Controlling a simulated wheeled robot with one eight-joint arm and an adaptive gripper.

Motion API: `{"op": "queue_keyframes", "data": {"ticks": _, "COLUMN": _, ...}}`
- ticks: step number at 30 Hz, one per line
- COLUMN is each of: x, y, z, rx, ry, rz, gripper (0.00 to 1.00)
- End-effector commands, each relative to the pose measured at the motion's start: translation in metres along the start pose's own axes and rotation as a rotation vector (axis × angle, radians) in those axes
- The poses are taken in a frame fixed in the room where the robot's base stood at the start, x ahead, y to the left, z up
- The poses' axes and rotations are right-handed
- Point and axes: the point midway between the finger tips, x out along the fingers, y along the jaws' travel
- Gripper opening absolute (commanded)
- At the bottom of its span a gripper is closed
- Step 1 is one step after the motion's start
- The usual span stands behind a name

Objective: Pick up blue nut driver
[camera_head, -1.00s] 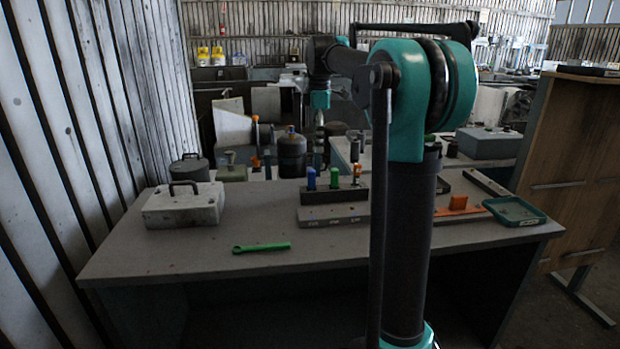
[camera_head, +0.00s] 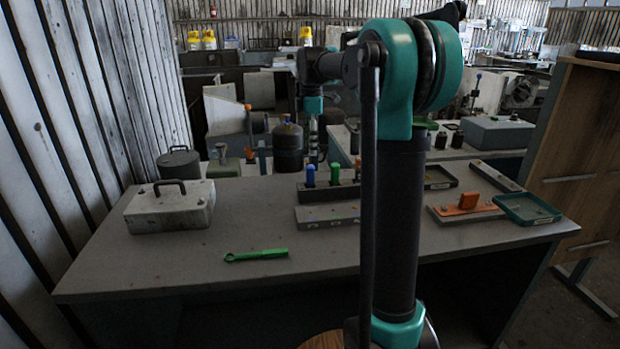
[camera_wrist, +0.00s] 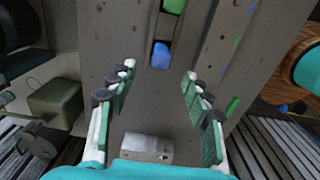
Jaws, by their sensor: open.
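The blue nut driver (camera_head: 310,174) stands upright at the left end of a dark rack (camera_head: 326,192) on the workbench. In the wrist view its blue handle (camera_wrist: 160,55) shows from above, just beyond the space between the fingertips. My gripper (camera_wrist: 159,74) is open and empty, its fingers to either side of that line and apart from the handle. In the head view my gripper (camera_head: 314,145) hangs above and slightly behind the driver; its fingers are small and dark there. The driver's shaft is hidden in the rack.
A green-handled driver (camera_head: 335,173) stands close to the right of the blue one. A grey block (camera_head: 325,217) lies in front of the rack. A green wrench (camera_head: 257,255) and a grey toolbox (camera_head: 170,206) lie left. A green tray (camera_head: 527,209) sits right. The bench's front left is clear.

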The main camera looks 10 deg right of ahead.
Motion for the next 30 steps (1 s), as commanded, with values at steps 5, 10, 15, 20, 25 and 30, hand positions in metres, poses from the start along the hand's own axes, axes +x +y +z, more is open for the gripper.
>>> {"op": "queue_keyframes", "data": {"ticks": 5, "x": 0.03, "y": 0.0, "z": 0.0, "rx": 0.0, "ry": 0.0, "rz": 0.0, "gripper": 0.5}}
{"op": "queue_keyframes", "data": {"ticks": 10, "x": 0.042, "y": 0.0, "z": 0.0, "rx": 0.0, "ry": 0.0, "rz": 0.0, "gripper": 0.5}}
{"op": "queue_keyframes", "data": {"ticks": 15, "x": 0.057, "y": -0.001, "z": -0.002, "rx": 0.0, "ry": 0.0, "rz": 0.0, "gripper": 0.5}}
{"op": "queue_keyframes", "data": {"ticks": 20, "x": 0.08, "y": -0.002, "z": -0.004, "rx": 0.0, "ry": 0.0, "rz": 0.0, "gripper": 0.5}}
{"op": "queue_keyframes", "data": {"ticks": 25, "x": 0.093, "y": -0.002, "z": -0.004, "rx": 0.0, "ry": 0.0, "rz": 0.0, "gripper": 0.5}}
{"op": "queue_keyframes", "data": {"ticks": 30, "x": 0.094, "y": -0.002, "z": -0.004, "rx": 0.0, "ry": 0.0, "rz": 0.0, "gripper": 0.5}}
